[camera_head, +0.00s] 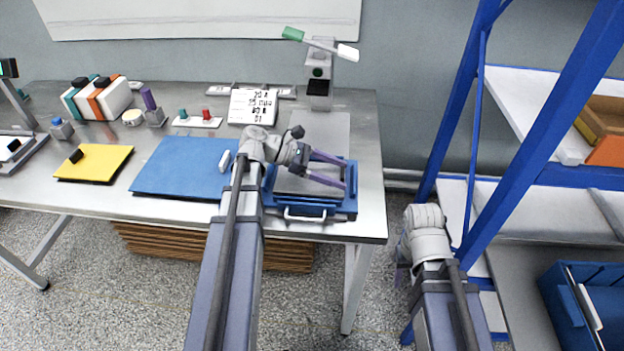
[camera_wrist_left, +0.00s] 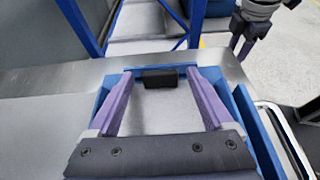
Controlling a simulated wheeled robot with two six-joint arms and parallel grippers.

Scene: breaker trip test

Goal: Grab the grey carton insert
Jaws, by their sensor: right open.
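A flat grey panel, which looks like the grey carton insert (camera_head: 291,185), lies in a blue tray (camera_head: 345,211) at the table's front right. A small black block (camera_wrist_left: 160,77), perhaps its grip, shows in the left wrist view on the grey surface (camera_wrist_left: 160,112). My left gripper (camera_head: 345,174) is over the tray with its fingers open. In the left wrist view its fingertips are on either side of the black block, with gaps visible; I cannot tell the height. My right gripper (camera_head: 402,272) is off the table's right side, away from the tray, and partly hidden by its wrist.
A blue panel (camera_head: 180,168) and yellow panel (camera_head: 105,165) lie to the left. A device with a green-and-white lever (camera_head: 319,80) stands behind the tray. A blue-framed shelf (camera_head: 550,120) stands right, holding a blue bin (camera_head: 560,300). Brown cardboard (camera_head: 170,240) is stacked underneath the table.

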